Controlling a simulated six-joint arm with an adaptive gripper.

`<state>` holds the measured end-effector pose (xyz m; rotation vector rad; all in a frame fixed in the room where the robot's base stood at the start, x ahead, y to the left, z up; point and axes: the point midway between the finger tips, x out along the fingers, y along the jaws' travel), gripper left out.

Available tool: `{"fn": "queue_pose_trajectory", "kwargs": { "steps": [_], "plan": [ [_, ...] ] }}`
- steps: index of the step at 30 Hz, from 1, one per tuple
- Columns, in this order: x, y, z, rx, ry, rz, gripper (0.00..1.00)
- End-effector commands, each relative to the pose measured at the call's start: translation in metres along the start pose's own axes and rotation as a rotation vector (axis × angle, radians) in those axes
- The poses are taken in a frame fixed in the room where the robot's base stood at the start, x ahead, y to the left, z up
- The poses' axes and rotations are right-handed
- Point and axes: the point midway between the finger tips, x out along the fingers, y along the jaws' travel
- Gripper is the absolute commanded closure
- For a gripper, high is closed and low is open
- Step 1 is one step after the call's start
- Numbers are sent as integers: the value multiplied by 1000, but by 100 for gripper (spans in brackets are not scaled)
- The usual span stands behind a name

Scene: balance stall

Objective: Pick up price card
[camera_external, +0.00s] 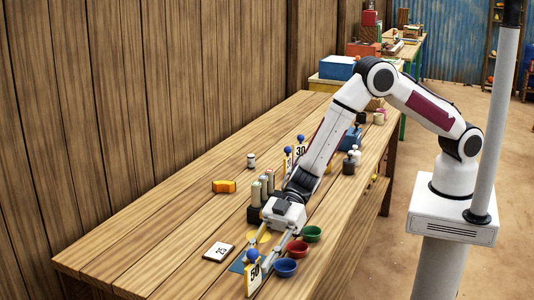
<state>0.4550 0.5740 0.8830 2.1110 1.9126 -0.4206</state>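A white price card marked 25 (218,252) lies flat on the wooden table. A yellow-edged card marked 50 (253,279) stands near the front, with a blue ball (253,255) at its top. Another card marked 30 (300,151) stands farther back, beside a partly hidden card (287,163). My gripper (259,266) reaches down toward the front of the table, its fingers around or beside the 50 card. I cannot tell whether they touch it or how far apart the tips are. The 25 card is to their left, clear of them.
Red (297,249), green (312,234) and blue (285,267) bowls sit just right of my gripper. Grey cylinders (263,188) in a dark block stand behind it. An orange block (224,186) and a small jar (251,160) lie farther back. The table's left part is clear.

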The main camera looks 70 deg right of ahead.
Motion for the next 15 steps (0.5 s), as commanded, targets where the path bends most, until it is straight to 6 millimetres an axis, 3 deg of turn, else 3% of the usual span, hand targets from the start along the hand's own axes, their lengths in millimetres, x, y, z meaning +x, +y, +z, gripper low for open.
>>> {"fn": "queue_pose_trajectory", "kwargs": {
  "steps": [7, 15],
  "plan": [
    [23, 2, 0, -1, 1, 0, 73],
    [29, 2, 0, 0, 0, 1, 73]
  ]
}}
